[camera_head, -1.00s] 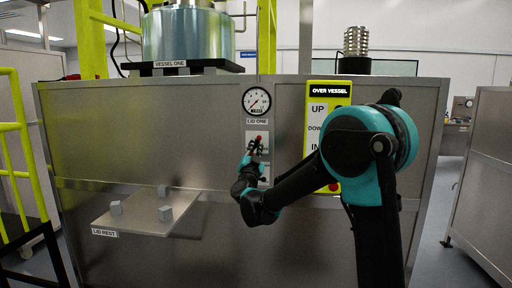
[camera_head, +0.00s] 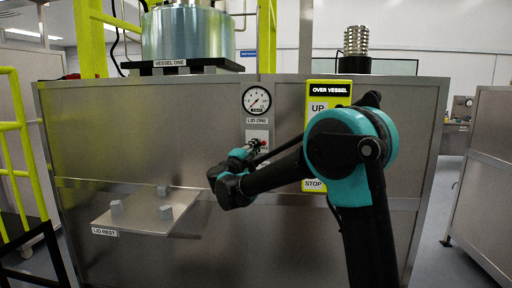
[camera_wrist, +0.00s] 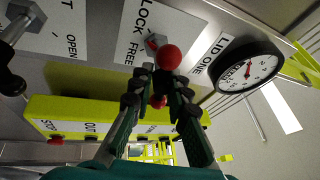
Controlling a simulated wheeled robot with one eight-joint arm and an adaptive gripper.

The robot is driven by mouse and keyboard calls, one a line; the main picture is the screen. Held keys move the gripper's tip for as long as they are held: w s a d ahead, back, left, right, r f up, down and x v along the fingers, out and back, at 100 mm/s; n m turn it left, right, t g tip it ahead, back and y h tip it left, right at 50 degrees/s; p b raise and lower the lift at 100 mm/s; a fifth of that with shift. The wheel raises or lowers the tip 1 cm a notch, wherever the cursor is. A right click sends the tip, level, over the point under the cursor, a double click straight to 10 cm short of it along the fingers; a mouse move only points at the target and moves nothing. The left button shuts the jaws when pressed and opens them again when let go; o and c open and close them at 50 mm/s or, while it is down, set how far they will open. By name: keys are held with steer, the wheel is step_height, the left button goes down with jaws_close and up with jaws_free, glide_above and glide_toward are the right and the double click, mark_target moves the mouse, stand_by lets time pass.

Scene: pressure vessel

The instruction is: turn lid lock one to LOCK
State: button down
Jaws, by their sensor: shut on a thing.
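Lid lock one is a small lever with a red ball knob (camera_wrist: 168,57) on a white plate (camera_wrist: 140,35) lettered LOCK and FREE. In the head view the red knob (camera_head: 263,143) shows below the LID ONE label. My gripper (camera_wrist: 163,80) is shut on the lid lock lever, with its fingertips just at the red knob. In the head view my gripper (camera_head: 255,148) reaches the plate from the lower left, and my wrist hides part of that area. I cannot tell the lever's exact angle against the lettering.
A round gauge (camera_head: 256,100) is above the lock. The yellow OVER VESSEL panel (camera_head: 319,101) is to the right, partly behind my arm. An OPEN-lettered plate (camera_wrist: 65,30) with a dark handle shows in the wrist view. The LID REST shelf (camera_head: 140,219) juts out lower left.

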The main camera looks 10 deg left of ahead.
steer(key=shift+a+r+m+g, duration=0.1)
steer(key=shift+a+m+g, duration=0.1)
steer(key=shift+m, duration=0.35)
steer(key=shift+a+r+m+g, duration=0.1)
steer(key=shift+m+g, duration=0.1)
steer(key=shift+m, duration=0.35)
steer(key=shift+d, duration=0.1)
steer(key=c, duration=1.7)
jaws_free()
steer(key=shift+o, duration=0.6)
steer(key=shift+f, duration=0.1)
steer(key=v, duration=1.2)
steer(key=shift+c, duration=0.2)
